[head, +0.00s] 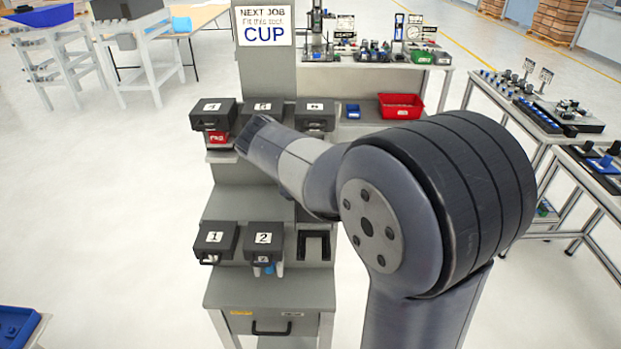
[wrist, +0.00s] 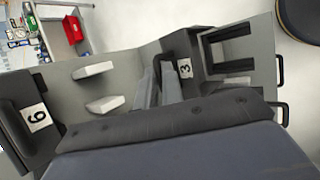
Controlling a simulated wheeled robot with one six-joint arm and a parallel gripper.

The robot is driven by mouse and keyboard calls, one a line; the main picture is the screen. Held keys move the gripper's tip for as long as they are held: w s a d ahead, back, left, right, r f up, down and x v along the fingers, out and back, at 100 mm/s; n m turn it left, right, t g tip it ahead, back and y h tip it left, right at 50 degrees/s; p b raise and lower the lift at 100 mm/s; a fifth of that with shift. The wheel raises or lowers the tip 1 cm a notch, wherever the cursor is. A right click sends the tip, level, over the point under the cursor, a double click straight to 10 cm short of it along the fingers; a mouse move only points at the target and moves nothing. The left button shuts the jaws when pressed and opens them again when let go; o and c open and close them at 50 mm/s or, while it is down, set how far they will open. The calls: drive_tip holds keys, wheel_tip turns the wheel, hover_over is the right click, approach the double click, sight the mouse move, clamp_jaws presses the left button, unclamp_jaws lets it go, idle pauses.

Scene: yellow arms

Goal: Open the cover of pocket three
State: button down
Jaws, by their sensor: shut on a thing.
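Pocket three's cover (wrist: 190,68), dark grey with a white "3" label, shows in the wrist view just right of the gripper. It looks swung up, with the pocket's opening (wrist: 226,48) uncovered beside it. My gripper (wrist: 160,74) is shut on the cover's dark handle, its grey fingers on either side of it. In the head view, pocket three (head: 315,247) is at the right end of the lower row, with its dark frame and inside showing. My gripper is hidden behind my arm there.
Closed covers 1 (head: 214,238) and 2 (head: 263,238) stand left of pocket three. Covers 4 (head: 212,108), 5 (head: 262,107) and 6 (head: 315,108) form the row above. A drawer (head: 271,324) is below. A red bin (head: 401,105) sits behind.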

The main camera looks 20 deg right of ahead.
drive_tip(key=c, duration=1.5)
unclamp_jaws()
drive_tip(key=shift+c, duration=0.2)
drive_tip(key=shift+s, duration=0.1)
drive_tip(key=b+v, duration=0.1)
drive_tip(key=v, duration=0.9)
drive_tip(key=shift+a+r+b, duration=0.15)
drive_tip(key=shift+r+b, duration=0.2)
drive_tip(key=shift+b, duration=0.05)
